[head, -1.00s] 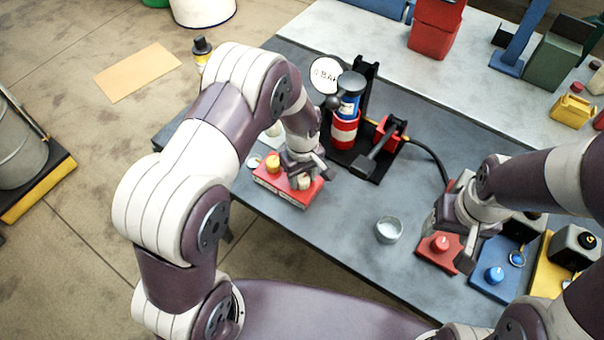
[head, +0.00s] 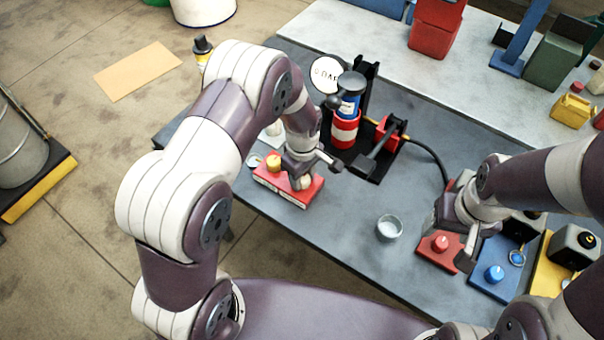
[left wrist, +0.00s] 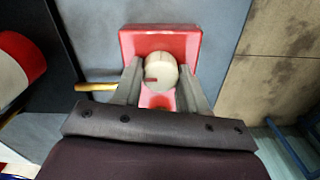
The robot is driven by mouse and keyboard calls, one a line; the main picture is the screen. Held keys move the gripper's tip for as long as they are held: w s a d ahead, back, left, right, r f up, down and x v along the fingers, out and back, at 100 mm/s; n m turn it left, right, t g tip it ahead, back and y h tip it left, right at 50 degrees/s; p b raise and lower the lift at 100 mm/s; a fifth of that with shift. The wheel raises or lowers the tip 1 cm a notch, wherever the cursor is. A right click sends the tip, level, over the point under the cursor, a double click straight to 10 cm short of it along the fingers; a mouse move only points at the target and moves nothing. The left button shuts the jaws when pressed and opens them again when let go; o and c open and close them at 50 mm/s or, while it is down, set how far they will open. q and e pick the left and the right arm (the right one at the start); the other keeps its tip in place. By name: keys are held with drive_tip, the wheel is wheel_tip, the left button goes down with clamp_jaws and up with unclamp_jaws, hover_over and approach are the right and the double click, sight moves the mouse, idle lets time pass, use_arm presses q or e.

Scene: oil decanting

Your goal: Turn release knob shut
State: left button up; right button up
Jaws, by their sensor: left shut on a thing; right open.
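The release knob (left wrist: 160,72) is a round cream-coloured knob with a small dark red mark, on a red box (left wrist: 187,34). In the head view the red box (head: 266,183) sits near the table's left front edge, with a yellow knob (head: 273,162) on its left part. My left gripper (left wrist: 160,84) is shut on the cream knob, one finger on each side. In the head view the left gripper (head: 304,180) is over the box's right part and hides much of the knob. My right gripper (head: 455,248) is open above a red block (head: 432,257) at the right.
A red and white striped cylinder (head: 344,130) with a blue part above stands on a black stand behind the box. A round gauge (head: 327,75) is beside it. A glass cup (head: 389,229) stands mid-table. A blue block (head: 490,282) is at the right.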

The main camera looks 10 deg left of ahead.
sight(303, 177)
use_arm(q)
drive_tip(key=o, duration=1)
drive_tip(key=shift+o, duration=0.3)
drive_tip(key=shift+d+r, duration=0.1)
wheel_tip(303, 177, up, 13)
drive_tip(key=b, duration=0.2)
